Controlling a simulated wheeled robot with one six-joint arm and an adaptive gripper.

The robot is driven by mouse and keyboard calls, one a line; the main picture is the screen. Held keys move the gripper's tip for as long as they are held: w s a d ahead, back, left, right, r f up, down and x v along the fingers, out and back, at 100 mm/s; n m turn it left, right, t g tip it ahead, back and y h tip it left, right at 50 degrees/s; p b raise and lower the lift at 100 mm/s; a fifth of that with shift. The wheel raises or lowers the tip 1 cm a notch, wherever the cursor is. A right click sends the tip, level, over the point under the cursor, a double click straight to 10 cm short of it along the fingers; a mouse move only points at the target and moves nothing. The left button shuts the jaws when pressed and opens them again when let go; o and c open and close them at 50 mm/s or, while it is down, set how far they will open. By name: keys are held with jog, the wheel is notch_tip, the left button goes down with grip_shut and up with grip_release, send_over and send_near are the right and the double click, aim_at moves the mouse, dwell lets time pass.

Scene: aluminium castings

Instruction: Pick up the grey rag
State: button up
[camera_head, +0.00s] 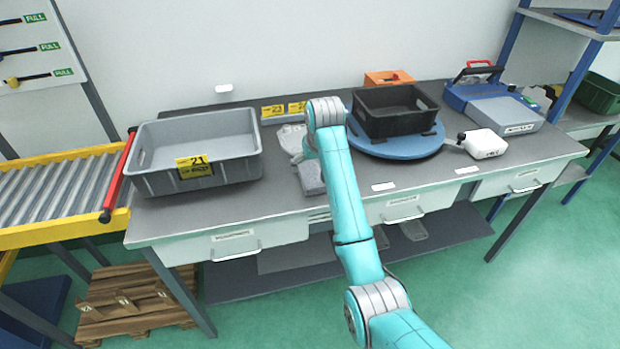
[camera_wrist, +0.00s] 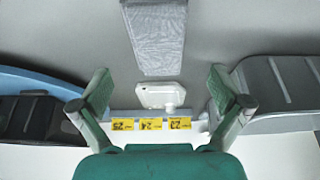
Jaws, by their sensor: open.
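The grey rag (camera_head: 311,178) lies folded on the grey workbench near its front edge, just left of my arm in the head view. In the wrist view the rag (camera_wrist: 156,38) is a textured grey rectangle at the top middle. My gripper (camera_wrist: 160,92) is open and empty in the wrist view, its two fingers spread wide. The rag shows beyond the fingertips, between their lines, and no finger touches it. In the head view my arm hides the gripper.
A white casting (camera_wrist: 161,95) lies behind the rag. A grey bin (camera_head: 161,175) marked 21 stands left, and a black crate (camera_head: 374,125) sits on a blue turntable (camera_head: 418,149) right. Yellow number labels (camera_head: 272,111) line the bench back. A white device (camera_head: 484,143) stands farther right.

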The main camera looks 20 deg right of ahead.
aim_at(312, 174)
jog(key=shift+x, duration=3.05)
jog(key=shift+w+d, duration=0.1)
jog(key=c, duration=1.1)
